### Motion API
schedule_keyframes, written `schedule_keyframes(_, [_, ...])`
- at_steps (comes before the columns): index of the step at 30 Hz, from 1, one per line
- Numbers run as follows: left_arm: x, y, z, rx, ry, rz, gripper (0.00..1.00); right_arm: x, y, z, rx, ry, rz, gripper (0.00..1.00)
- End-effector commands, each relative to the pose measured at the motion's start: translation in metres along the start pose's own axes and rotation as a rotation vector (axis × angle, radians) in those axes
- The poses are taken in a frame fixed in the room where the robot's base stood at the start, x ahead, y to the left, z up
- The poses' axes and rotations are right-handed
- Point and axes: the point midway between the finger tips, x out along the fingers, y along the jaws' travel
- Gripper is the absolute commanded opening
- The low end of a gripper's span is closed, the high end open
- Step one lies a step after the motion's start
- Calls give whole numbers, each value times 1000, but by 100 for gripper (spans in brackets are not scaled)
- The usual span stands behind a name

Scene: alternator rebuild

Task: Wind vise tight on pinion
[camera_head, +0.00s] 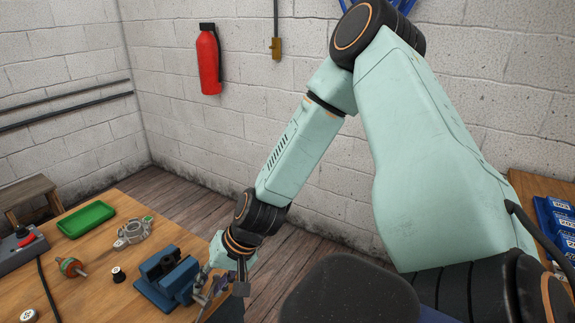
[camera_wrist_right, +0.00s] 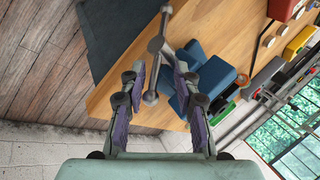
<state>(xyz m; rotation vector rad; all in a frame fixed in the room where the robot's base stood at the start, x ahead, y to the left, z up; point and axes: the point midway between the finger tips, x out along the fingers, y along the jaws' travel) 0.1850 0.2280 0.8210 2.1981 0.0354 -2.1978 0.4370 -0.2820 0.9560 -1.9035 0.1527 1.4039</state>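The blue vise (camera_head: 170,279) stands on the right part of the wooden bench, at its edge. It also shows in the right wrist view (camera_wrist_right: 205,78), with its grey screw hub and crossbar handle (camera_wrist_right: 155,46) facing me. My right gripper (camera_head: 219,290) is at the handle side of the vise, pointing down. In the wrist view my right gripper (camera_wrist_right: 160,78) is open, its fingers apart on either side of the handle's near end. I see no clear contact. I cannot make out a pinion in the jaws. My left gripper is in neither view.
Blue bins (camera_head: 556,222) stand at the right. The floor beyond the bench edge is clear.

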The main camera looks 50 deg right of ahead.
Motion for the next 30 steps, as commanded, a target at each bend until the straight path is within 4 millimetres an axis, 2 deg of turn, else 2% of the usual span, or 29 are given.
schedule_keyframes(10, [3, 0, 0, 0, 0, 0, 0, 0, -6, 5, -79, 97, 130, 30])
schedule_keyframes(27, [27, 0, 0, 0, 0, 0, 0, 0, -13, 10, -177, 231, 298, 30])
schedule_keyframes(30, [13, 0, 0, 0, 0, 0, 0, -23, -21, 14, -167, 230, 291, 30])
